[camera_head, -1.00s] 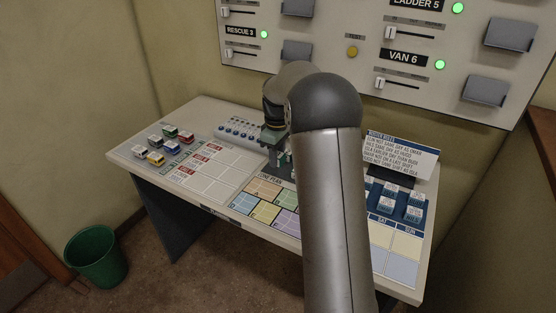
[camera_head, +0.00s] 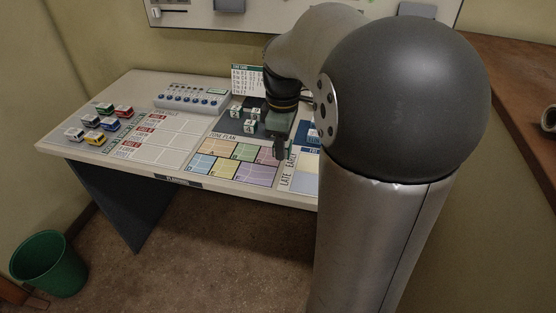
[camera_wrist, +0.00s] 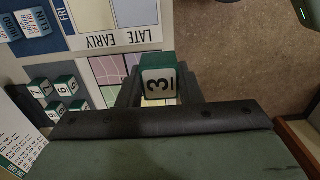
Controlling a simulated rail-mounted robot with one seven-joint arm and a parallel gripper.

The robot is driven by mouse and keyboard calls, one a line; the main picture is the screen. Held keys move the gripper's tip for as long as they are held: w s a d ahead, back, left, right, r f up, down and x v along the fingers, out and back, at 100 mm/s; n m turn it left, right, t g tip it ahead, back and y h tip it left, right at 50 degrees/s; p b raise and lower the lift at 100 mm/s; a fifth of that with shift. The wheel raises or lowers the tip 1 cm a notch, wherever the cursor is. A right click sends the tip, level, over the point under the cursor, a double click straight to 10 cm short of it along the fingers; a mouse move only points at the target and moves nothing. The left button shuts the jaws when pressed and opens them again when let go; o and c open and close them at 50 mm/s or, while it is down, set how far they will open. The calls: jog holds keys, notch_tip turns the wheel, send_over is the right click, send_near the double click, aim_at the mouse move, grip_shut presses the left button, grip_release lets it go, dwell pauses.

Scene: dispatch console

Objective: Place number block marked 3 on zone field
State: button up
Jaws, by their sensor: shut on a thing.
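The number block marked 3 (camera_wrist: 158,82) is white with a green top and shows between my fingers in the wrist view. My gripper (camera_wrist: 160,88) is shut on it. In the head view my gripper (camera_head: 281,148) is over the right edge of the zone plan, and the block cannot be made out there. The zone plan (camera_head: 222,168) has several coloured fields: orange, green, pink, blue, yellow and purple. In the wrist view the block and fingers hide much of the zone plan (camera_wrist: 105,68); I cannot tell how high the block is above it.
Several other number blocks (camera_head: 249,127) stand on a dark tray behind the zone plan. Toy vehicles (camera_head: 92,121) stand at the desk's left. A row of blue knobs (camera_head: 192,97) and a white card (camera_head: 246,78) are at the back. A green bin (camera_head: 48,264) stands on the floor.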

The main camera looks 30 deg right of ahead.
jog(key=w+d+f+p, duration=0.2)
jog(key=w+f, duration=0.1)
jog(key=w, duration=0.5)
send_over(269, 156)
jog(key=s, duration=0.1)
notch_tip(269, 156, down, 6)
jog(key=shift+r, duration=0.25)
jog(key=shift+w+f, duration=0.5)
jog(key=shift+f, duration=1.65)
jog(key=shift+f, duration=0.1)
jog(key=shift+f, duration=0.2)
jog(key=o, duration=1)
jog(key=shift+r, duration=0.1)
jog(key=shift+c, duration=0.2)
